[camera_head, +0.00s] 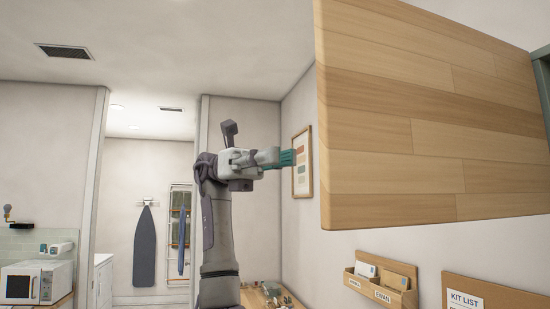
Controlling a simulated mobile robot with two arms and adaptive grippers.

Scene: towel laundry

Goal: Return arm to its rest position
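My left arm rises from the bottom middle of the head view, bent at the elbow. Its gripper (283,158) points right, held high in front of the wall, with teal fingers seen from the side. I cannot tell whether the fingers are apart or closed, and I see nothing held in them. My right arm and gripper are out of view.
A large wooden panel (430,120) fills the upper right, close to my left gripper. A framed picture (302,162) hangs behind the fingertips. A wall organizer (380,283) is below the panel. A microwave (36,283) stands far left; an ironing board (145,248) hangs beyond the doorway.

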